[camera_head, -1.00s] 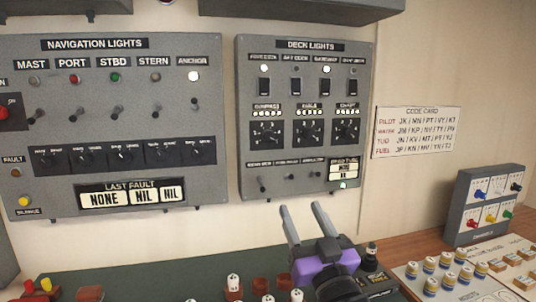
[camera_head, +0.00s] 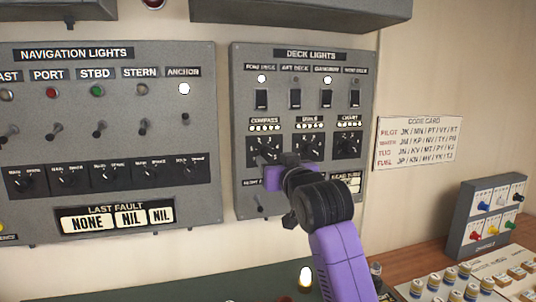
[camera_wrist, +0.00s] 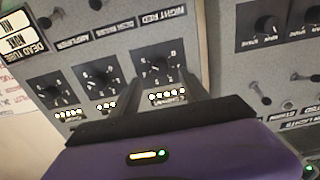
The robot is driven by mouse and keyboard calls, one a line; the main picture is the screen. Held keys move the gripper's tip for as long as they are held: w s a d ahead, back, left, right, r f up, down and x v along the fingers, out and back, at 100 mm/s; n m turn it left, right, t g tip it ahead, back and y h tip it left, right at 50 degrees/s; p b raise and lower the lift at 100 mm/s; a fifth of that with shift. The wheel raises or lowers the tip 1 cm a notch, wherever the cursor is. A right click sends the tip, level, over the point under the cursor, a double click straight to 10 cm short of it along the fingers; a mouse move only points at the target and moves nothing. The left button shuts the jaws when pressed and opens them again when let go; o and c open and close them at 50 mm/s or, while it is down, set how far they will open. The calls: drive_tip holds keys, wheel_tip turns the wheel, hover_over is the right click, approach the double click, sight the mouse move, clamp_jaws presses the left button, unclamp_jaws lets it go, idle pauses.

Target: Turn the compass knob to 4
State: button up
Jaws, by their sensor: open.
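The compass knob (camera_head: 264,150) is a dark dial, the leftmost of three under the deck lights switches. In the wrist view the picture is turned over, and the compass knob (camera_wrist: 157,67) shows just beyond my fingers. My gripper (camera_head: 274,162) is close in front of the deck lights panel (camera_head: 236,100), at the lower right of the compass dial. In the wrist view my gripper (camera_wrist: 166,88) is open, its fingers spread either side of the dial's label. I cannot tell whether they touch anything. The knob's exact pointer reading is too small to tell.
The middle dial (camera_head: 307,147) and the chart dial (camera_head: 347,146) are close by on the right. Toggle switches and the dead tube display (camera_head: 346,183) sit below, partly hidden by my arm. The navigation lights panel (camera_head: 218,130) stands left, across a narrow wall gap.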

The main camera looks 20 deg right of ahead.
sight(267, 153)
drive_tip(key=shift+w+p, duration=0.75)
drive_tip(key=shift+w, duration=2.25)
drive_tip(key=shift+c, duration=0.2)
clamp_jaws()
drive_tip(key=shift+n, duration=0.4)
drive_tip(key=n, duration=0.3)
drive_tip(key=shift+n, duration=0.3)
drive_tip(key=n, duration=0.5)
drive_tip(key=shift+n, duration=0.3)
